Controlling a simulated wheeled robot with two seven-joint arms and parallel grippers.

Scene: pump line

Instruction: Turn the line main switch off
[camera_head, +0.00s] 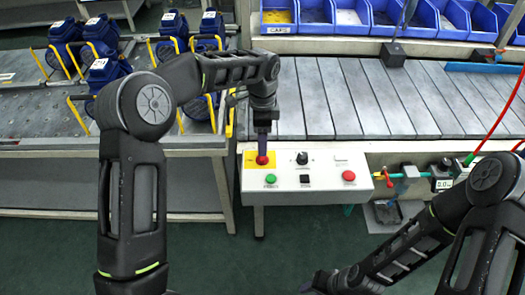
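A white control panel (325,181) stands at the front edge of the conveyor. A red knob (262,160) on a yellow plate (249,163) is at its upper left. A black rotary knob (302,158) is to the right of it. I cannot read the labels to tell which is the main switch. My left gripper (263,146) points down right over the red knob, its fingers at or just above it. Its fingers look like one narrow piece, so the opening is unclear. My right gripper (318,284) is low at the bottom edge, away from the panel, and barely shows.
The panel also has a green button (271,179), a black button (305,179) and a red button (349,176). Blue pumps (103,72) stand on the left table. Blue bins (413,17) line the back of the slatted conveyor (375,95). A gauge (442,184) is to the right.

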